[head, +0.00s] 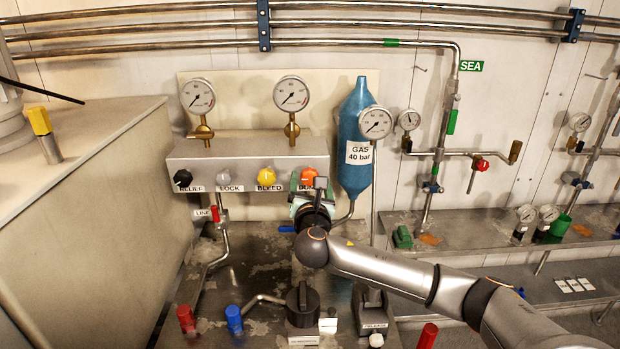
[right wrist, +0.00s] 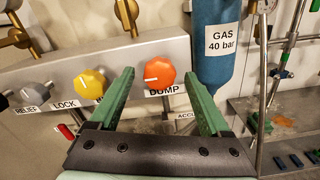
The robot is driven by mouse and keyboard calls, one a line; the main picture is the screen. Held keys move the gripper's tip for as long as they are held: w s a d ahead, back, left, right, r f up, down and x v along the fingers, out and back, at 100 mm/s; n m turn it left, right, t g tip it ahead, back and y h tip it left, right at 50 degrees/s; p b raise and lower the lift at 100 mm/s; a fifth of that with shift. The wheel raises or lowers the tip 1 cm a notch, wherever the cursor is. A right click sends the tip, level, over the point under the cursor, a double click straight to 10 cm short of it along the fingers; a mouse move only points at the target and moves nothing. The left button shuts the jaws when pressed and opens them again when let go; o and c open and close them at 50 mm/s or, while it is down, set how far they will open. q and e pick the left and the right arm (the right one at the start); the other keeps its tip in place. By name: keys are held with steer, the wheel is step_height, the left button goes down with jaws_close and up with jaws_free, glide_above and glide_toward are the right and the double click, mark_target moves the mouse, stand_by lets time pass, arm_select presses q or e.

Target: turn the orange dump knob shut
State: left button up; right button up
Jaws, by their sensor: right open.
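The orange dump knob (head: 308,176) is at the right end of the grey valve panel (head: 235,150), above the label DUMP. In the right wrist view the orange dump knob (right wrist: 160,73) has a white pointer line aimed to the left. My right gripper (head: 312,188) is in front of the knob and covers part of it in the head view. In the right wrist view the green fingers of my right gripper (right wrist: 157,90) are open, one on each side of the knob and apart from it. My left gripper is not in view.
The yellow BLEED knob (head: 266,176) sits just left of the dump knob, close to the left finger. The blue gas bottle (head: 358,180) stands close on the right. Gauges (head: 291,94) rise above the panel. A black knob (head: 302,298) stands on the bench below.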

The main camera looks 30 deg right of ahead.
steer(key=shift+x, duration=0.8)
jaws_close()
